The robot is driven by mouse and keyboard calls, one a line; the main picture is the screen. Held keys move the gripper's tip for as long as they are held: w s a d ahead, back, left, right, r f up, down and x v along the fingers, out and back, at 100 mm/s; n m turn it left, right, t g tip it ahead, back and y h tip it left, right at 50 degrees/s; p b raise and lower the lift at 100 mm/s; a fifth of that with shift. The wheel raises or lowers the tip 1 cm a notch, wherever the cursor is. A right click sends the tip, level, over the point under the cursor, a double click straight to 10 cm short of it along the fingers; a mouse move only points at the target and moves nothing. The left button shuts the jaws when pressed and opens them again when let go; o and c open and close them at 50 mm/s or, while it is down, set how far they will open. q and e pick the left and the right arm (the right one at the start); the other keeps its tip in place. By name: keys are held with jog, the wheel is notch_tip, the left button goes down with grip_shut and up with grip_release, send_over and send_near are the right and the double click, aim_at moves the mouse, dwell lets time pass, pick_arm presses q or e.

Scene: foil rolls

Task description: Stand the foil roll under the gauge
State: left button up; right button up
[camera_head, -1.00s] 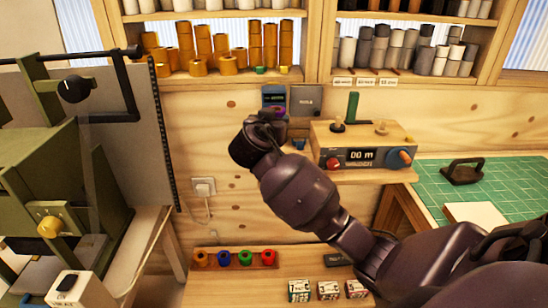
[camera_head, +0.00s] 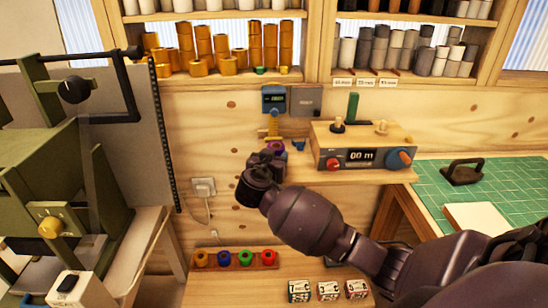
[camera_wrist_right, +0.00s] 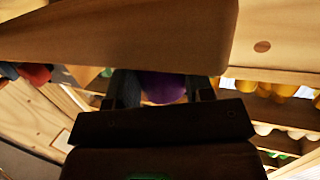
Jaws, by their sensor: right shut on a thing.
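The gauge (camera_head: 273,99), a small blue box with a display, hangs on the wooden wall. Below it is a narrow gold-coloured upright piece (camera_head: 273,126); I cannot tell if it is part of the gauge. My right gripper (camera_head: 268,159) is lower, just above the shelf's left end, shut on a purple foil roll (camera_head: 277,147). The purple roll also shows between the fingers in the right wrist view (camera_wrist_right: 163,87); its lower part is hidden by the gripper. My left gripper is not in view.
A metering box (camera_head: 362,150) reading "00 m" stands on the small wall shelf (camera_head: 350,176). A rack (camera_head: 236,260) of coloured rolls and several small boxes (camera_head: 328,291) are on the bench below. A green machine (camera_head: 50,190) stands at left; a green mat (camera_head: 500,190) lies at right.

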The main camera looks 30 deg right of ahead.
jog(key=shift+f, duration=0.15)
jog(key=o, duration=1)
jog(key=shift+c, duration=0.2)
jog(key=shift+o, duration=0.2)
